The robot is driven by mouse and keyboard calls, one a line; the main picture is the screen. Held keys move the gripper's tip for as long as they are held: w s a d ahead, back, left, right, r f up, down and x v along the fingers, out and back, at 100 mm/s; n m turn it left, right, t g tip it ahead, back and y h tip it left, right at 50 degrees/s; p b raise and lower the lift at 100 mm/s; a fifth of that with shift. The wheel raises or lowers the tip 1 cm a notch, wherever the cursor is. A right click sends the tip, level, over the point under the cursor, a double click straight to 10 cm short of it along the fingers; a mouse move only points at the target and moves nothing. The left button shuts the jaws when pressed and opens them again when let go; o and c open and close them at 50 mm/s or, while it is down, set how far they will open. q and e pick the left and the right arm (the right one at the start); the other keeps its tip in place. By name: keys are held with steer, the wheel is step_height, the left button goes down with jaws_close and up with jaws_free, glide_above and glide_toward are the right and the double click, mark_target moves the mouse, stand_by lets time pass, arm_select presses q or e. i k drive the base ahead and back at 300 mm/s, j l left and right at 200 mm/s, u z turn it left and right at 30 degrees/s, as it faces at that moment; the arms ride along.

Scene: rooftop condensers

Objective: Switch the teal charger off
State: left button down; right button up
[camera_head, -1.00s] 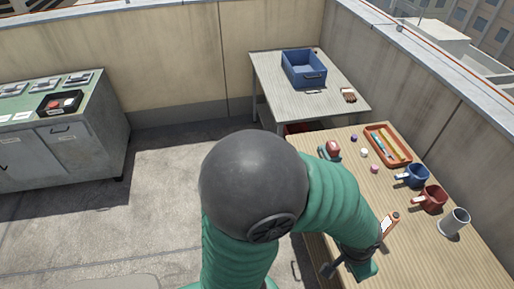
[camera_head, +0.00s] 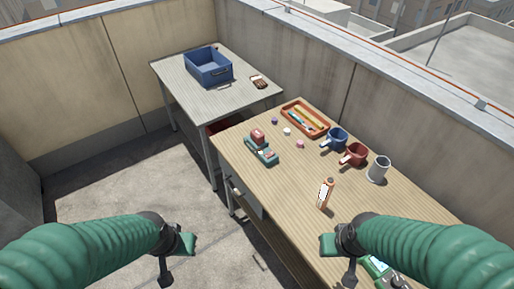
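The teal charger (camera_head: 266,155) sits on the near wooden table, toward its left edge. My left gripper (camera_head: 174,258) is over the floor, left of the table and well apart from the charger. My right gripper (camera_head: 341,258) is over the table's near part, nearer to me than the charger. I see nothing held in either gripper, but their finger gaps are not clear.
The wooden table (camera_head: 300,180) also holds an orange handheld device (camera_head: 326,194), blue mug (camera_head: 335,139), red mug (camera_head: 354,154), grey cup (camera_head: 378,169) and orange tray (camera_head: 306,118). A green and grey device (camera_head: 384,272) is partly hidden by my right arm. A blue crate (camera_head: 208,67) stands on the back table.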

mark_target(269, 154)
steer(key=i+j+u, duration=0.2)
steer(key=i, duration=0.3)
steer(key=i+j+u, duration=0.2)
steer(key=i, duration=0.3)
steer(key=j, duration=0.1)
